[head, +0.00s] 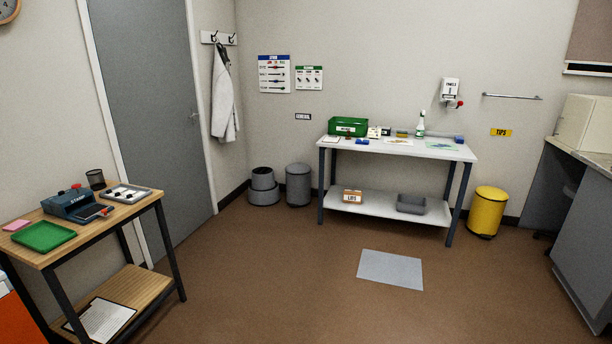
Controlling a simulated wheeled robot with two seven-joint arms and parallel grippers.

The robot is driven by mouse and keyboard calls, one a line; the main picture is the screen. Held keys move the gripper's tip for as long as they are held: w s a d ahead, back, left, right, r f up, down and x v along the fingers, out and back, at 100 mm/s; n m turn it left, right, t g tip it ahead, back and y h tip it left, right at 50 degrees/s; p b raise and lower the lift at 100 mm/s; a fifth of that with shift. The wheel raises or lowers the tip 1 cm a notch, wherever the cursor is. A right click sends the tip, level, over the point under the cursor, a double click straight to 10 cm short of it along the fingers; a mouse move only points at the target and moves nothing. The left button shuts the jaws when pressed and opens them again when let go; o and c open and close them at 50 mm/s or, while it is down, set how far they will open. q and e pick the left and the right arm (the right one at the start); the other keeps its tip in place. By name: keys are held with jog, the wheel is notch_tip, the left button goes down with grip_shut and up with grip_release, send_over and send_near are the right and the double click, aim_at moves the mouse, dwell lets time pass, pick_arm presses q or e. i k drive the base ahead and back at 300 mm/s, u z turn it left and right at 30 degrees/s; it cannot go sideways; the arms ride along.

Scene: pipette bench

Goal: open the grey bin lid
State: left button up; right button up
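A grey cylindrical bin (299,187) stands on the floor against the back wall, left of the white bench. Its grey lid (298,169) is on top and looks closed. It is across the room from me. Neither of my grippers shows in the head view.
A dark grey stepped round object (263,186) stands just left of the bin. A white bench (400,147) is to its right, and a yellow bin (487,212) is beyond that. A wooden table (90,222) is at near left. A grey mat (391,270) lies on otherwise open brown floor.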

aim_at(295, 170)
jog(key=u, duration=0.2)
jog(key=i, duration=2.55)
jog(key=z, duration=0.2)
jog(key=i, duration=2.4)
jog(key=z, duration=0.4)
jog(key=i, duration=0.8)
jog(key=z, duration=0.15)
